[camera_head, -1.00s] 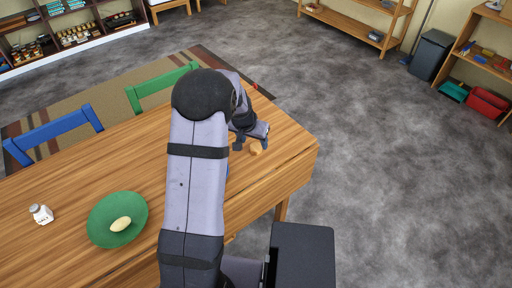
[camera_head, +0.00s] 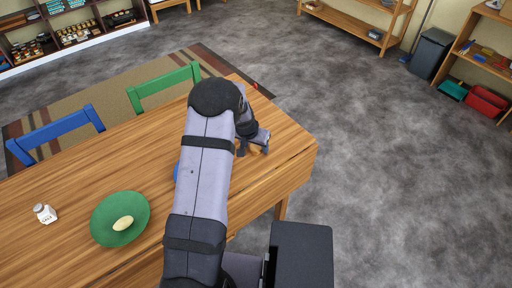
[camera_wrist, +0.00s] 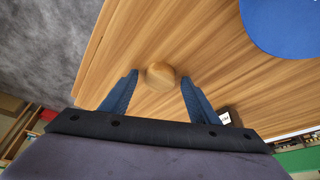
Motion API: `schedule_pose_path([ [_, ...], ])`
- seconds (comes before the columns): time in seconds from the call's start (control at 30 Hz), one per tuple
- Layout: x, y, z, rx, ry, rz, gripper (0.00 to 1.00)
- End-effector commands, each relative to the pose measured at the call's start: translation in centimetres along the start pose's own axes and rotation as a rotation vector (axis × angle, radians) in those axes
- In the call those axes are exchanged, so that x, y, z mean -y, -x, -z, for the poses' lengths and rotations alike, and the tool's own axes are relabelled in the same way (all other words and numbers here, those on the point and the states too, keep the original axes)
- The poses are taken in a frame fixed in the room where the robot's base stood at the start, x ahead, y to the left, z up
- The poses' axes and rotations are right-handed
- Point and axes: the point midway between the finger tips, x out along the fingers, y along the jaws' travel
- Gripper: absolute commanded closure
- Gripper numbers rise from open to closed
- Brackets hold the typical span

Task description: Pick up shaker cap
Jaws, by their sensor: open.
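My gripper (camera_wrist: 159,77) is open, with its two blue fingers spread in the wrist view. A rounded tan object (camera_wrist: 160,75), wooden-looking, sits on the table between the fingertips, with gaps on both sides. I cannot tell for sure whether it is the shaker cap. In the head view my gripper (camera_head: 254,150) is low over the table's right end and hides most of the tan object.
The wooden table (camera_head: 100,180) holds a green plate (camera_head: 137,207) with a pale oval item on it. A blue plate (camera_wrist: 285,25) lies near my gripper. A small dark-and-white object (camera_wrist: 229,117) is partly hidden by the right finger. Blue and green chairs line the far side.

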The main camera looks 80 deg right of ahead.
Motion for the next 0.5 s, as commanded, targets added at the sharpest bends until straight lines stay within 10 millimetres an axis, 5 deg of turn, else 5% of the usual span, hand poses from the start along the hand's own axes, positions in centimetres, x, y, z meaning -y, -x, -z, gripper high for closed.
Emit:
schedule_pose_path([
  [0.1, 0.0, 0.0, -0.01, 0.0, 0.0, 0.0, 0.45],
  [0.27, 0.0, 0.01, -0.02, 0.0, 0.0, 0.0, 0.83],
  [0.5, 0.01, 0.02, -0.02, 0.0, 0.0, 0.0, 0.85],
])
